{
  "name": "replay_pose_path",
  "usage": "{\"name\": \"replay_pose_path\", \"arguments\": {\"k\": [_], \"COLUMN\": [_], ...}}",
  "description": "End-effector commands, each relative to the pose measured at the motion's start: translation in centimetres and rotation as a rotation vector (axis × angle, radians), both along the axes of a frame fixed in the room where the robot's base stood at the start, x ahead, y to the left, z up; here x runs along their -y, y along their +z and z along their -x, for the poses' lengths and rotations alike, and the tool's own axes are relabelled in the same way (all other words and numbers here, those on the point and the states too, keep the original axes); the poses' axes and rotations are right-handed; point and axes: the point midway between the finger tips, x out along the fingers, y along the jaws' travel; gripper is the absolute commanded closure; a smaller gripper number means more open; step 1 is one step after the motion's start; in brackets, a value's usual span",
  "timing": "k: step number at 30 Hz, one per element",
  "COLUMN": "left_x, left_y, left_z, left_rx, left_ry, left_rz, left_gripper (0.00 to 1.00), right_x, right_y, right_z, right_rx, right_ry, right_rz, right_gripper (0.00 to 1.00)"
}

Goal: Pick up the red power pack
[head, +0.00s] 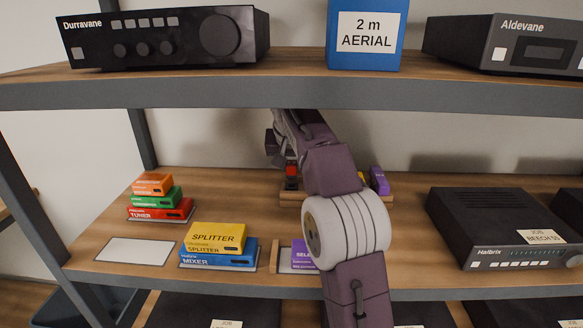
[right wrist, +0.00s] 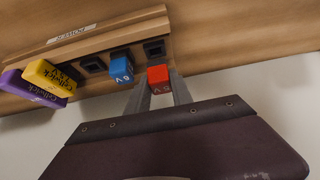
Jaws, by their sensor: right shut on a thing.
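The red power pack (right wrist: 158,77) is between the two fingers of my right gripper (right wrist: 160,88), which is shut on it. In the right wrist view it shows beside a dark open socket (right wrist: 154,47) of a wooden holder (right wrist: 115,36) and looks clear of it. In the head view the red pack (head: 291,170) and my right gripper (head: 291,172) are over the back of the middle shelf, beyond my arm. A blue pack (right wrist: 121,66) stands in the holder beside the red one. My left gripper is not in view.
Yellow (right wrist: 48,76) and purple packs (right wrist: 25,88) stand at the holder's other end. Stacked boxes (head: 215,238) and a white card (head: 135,250) lie on the shelf at left; a Halbrix unit (head: 490,225) is at right. The upper shelf (head: 200,92) hangs above my arm.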

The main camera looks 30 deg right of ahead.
Motion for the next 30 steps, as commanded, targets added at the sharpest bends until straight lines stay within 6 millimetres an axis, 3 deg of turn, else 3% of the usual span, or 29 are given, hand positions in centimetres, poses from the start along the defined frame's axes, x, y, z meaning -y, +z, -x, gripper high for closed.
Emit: {"name": "replay_pose_path", "arguments": {"k": [8,18,24,30], "left_x": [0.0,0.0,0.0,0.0], "left_y": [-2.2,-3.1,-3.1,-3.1], "left_z": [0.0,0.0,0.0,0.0], "left_rx": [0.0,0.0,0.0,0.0], "left_ry": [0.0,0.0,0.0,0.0], "left_rz": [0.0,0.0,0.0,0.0], "left_gripper": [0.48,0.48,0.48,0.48], "right_x": [-3.2,-8.0,-9.3,-9.4], "right_y": [0.0,0.2,0.2,0.3], "right_z": [5.1,12.9,15.0,15.3], "right_rx": [0.003,0.001,0.0,-0.001], "right_ry": [0.004,0.005,0.003,0.0], "right_rz": [0.001,0.0,-0.001,-0.001], "right_gripper": [1.0,1.0,1.0,1.0]}}
